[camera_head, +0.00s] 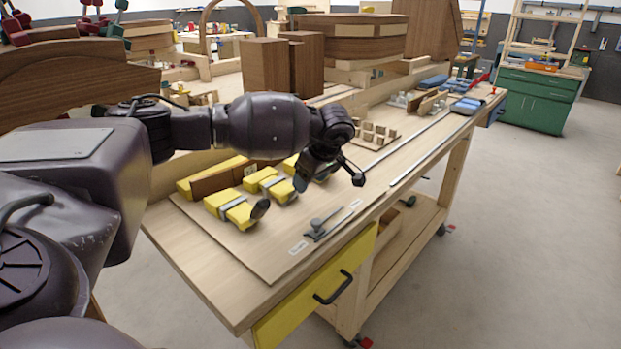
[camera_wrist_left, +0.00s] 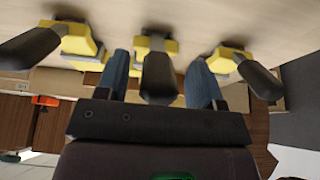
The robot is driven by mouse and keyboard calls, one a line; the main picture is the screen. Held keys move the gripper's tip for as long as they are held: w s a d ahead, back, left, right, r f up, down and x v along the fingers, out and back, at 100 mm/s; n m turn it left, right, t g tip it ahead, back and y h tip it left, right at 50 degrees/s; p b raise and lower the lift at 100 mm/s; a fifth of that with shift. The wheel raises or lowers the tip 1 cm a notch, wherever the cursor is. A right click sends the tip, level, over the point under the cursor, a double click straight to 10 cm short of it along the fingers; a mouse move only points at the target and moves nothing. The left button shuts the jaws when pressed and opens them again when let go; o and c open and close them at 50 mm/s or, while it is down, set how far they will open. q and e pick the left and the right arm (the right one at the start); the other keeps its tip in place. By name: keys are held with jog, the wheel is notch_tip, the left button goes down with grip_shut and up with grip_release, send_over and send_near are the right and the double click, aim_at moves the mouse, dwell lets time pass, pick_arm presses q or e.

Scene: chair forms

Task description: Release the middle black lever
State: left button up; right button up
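Three yellow clamps stand in a row on the workbench board, the near one (camera_head: 232,208) and the middle one (camera_head: 268,184) clearest, the far one (camera_head: 291,163) partly behind my arm. In the left wrist view, the middle black lever (camera_wrist_left: 158,78) sticks out from the middle yellow clamp (camera_wrist_left: 170,46). My left gripper (camera_head: 310,180) is above the clamps. Its two blue-grey fingers (camera_wrist_left: 158,82) are apart, one on each side of the middle lever; I cannot tell whether they touch it. The outer levers (camera_wrist_left: 28,48) and (camera_wrist_left: 262,78) lie outside the fingers. My right gripper is out of view.
A small grey metal tool (camera_head: 326,226) lies near the front edge of the workbench (camera_head: 225,285). A yellow drawer (camera_head: 310,300) is below. Open floor lies to the right.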

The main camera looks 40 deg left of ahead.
pick_arm(q)
jog(key=v, duration=1)
jog(key=shift+d+r, duration=0.15)
jog(key=shift+r, duration=0.25)
